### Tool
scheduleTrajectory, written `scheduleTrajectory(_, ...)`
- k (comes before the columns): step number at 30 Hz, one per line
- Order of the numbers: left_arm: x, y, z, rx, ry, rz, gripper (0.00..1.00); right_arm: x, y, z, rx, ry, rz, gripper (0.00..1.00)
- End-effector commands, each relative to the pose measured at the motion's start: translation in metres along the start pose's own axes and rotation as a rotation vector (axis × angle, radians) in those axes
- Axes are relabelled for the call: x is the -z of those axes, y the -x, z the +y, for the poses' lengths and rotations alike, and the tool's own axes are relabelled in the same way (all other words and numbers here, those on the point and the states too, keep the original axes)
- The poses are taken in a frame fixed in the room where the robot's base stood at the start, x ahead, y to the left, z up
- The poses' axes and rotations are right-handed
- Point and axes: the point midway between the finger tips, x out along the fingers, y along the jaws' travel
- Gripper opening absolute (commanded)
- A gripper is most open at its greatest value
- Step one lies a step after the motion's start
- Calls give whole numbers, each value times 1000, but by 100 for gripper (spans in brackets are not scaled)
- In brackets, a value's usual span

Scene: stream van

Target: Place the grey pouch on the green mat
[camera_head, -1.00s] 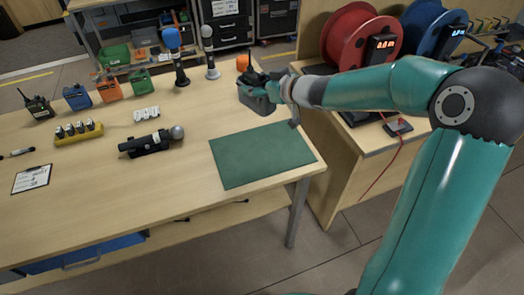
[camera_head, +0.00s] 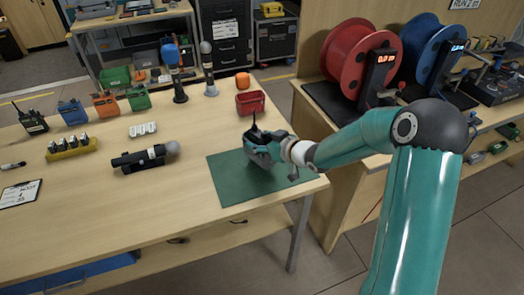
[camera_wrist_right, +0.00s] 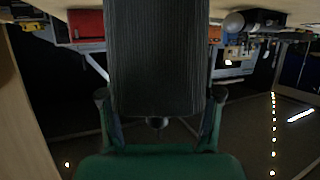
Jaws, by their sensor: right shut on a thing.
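The green mat (camera_head: 233,187) lies at the right front corner of the wooden table. My right gripper (camera_head: 266,147) is over the mat's far part, shut on the grey pouch (camera_head: 260,159). In the head view the gripper partly hides the pouch; I cannot tell whether its underside touches the mat. In the right wrist view the dark, ribbed pouch (camera_wrist_right: 155,60) fills the middle between the two fingers (camera_wrist_right: 160,115). My left gripper is not in view.
A red open container (camera_head: 250,103) and an orange object (camera_head: 242,80) stand just behind the mat. A black device (camera_head: 143,159) lies to its left. Red (camera_head: 352,52) and blue (camera_head: 425,45) reels stand on the right-hand bench. The table's front middle is clear.

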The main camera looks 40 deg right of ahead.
Motion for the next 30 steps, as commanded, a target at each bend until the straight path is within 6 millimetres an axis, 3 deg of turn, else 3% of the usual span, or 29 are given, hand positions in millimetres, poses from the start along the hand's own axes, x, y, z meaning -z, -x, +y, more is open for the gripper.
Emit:
scheduleTrajectory(6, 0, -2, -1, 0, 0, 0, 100, -30, -12, -1, 1, -3, -2, 29)
scheduleTrajectory(18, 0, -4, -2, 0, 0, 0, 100, -35, -15, -1, 1, 1, 2, 29)
scheduleTrajectory(19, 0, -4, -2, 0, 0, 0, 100, -36, -15, -2, 1, 0, -1, 65)
scheduleTrajectory(23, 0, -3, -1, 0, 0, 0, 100, -35, -15, -2, 1, 0, -1, 87)
scheduleTrajectory(30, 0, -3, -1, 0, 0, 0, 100, -35, -15, -2, 1, 0, -1, 89)
